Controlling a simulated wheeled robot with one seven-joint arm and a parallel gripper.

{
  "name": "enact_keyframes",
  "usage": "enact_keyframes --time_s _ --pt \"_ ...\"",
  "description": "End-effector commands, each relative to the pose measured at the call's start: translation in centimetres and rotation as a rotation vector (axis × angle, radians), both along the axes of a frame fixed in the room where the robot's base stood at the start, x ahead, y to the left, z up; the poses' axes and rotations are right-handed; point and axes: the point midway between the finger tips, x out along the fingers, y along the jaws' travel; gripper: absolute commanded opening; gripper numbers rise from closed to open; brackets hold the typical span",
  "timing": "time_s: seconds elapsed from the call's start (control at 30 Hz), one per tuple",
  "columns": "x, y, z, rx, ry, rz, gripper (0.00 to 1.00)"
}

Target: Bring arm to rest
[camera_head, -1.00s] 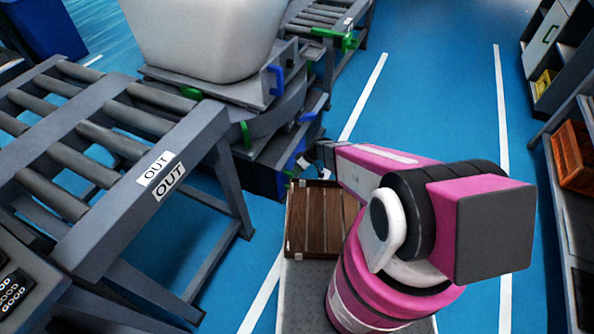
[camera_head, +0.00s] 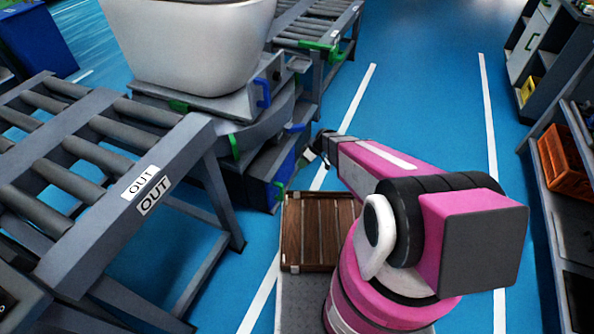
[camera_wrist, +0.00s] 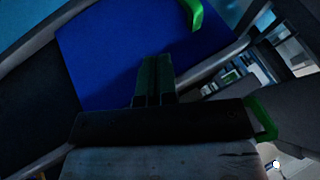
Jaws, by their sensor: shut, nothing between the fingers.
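My pink arm reaches from the lower right toward the middle in the head view. My gripper (camera_head: 318,150) is at its far end, small and partly hidden by the arm. In the wrist view my gripper (camera_wrist: 153,82) shows its two dark fingers side by side, closed with nothing between them. A blue panel (camera_wrist: 120,50) of the test stand lies beyond the fingertips in the wrist view. In the head view my gripper is close to the right side of that stand's lower part; whether it touches cannot be told.
A white toilet (camera_head: 190,45) sits on the stand (camera_head: 210,105). A roller conveyor (camera_head: 120,190) marked OUT is on the left. A brown slatted crate (camera_head: 318,230) lies below the arm. Shelves with an orange crate (camera_head: 563,160) stand right. Blue floor (camera_head: 430,90) ahead is clear.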

Motion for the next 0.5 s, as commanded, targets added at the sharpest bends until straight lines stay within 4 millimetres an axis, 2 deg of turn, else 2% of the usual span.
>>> enact_keyframes --time_s 0.33,0.43,0.5 --pt "0.0 -0.6 1.1 -0.007 0.003 -0.007 0.00" --pt "-0.6 -1.6 3.0 -0.044 0.024 -0.046 0.00" --pt "-1.3 -2.7 5.2 -0.093 0.047 -0.098 0.00"
